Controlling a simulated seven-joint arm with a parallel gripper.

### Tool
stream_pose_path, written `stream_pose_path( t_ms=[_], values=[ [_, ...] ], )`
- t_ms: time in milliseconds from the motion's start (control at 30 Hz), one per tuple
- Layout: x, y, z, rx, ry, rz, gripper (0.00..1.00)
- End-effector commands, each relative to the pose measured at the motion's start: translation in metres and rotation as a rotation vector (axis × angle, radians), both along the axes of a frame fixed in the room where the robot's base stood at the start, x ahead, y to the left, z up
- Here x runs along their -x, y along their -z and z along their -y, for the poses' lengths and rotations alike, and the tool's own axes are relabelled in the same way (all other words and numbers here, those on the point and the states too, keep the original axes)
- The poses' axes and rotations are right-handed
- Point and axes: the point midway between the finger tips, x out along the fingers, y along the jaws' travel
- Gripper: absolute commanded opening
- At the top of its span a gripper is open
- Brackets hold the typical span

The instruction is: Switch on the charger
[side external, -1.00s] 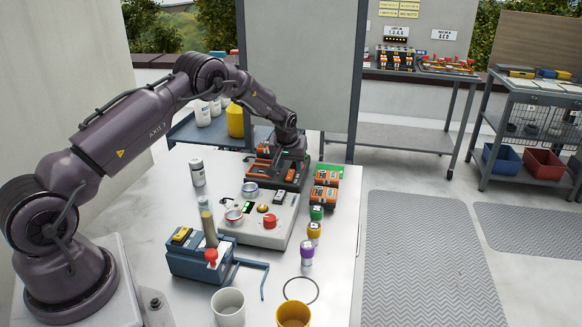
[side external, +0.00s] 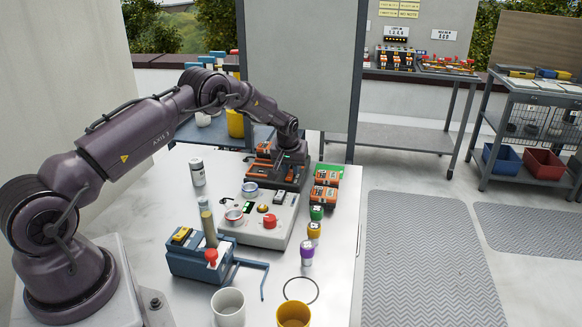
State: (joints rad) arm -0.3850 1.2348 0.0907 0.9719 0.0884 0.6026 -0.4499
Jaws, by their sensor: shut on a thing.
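The charger (side external: 297,184) is a dark block at the back of the table, with orange battery packs (side external: 262,151) seated in it. My gripper (side external: 289,165) is low over its right part, pointing down. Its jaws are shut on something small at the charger. The dark fingers hide what it is, and the charger's switch cannot be made out. More orange packs (side external: 325,195) stand on a green-backed holder just right of the charger.
In front of the charger is a pale control box (side external: 285,232) with a red knob. A blue device (side external: 190,262) with a red-topped lever, a white cup (side external: 228,307), a yellow cup (side external: 294,315) and several coloured-cap bottles (side external: 307,254) stand nearer.

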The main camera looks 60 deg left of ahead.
Motion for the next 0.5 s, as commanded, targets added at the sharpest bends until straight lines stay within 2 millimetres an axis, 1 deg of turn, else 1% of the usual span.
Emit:
stream_pose_path(
  t_ms=[233, 500],
  values=[
    [-0.0033, 0.0027, -0.0036, 0.088, -0.002, -0.085, 0.0],
    [-0.0039, 0.0025, -0.0033, 0.134, 0.0, -0.126, 0.0]
  ],
)
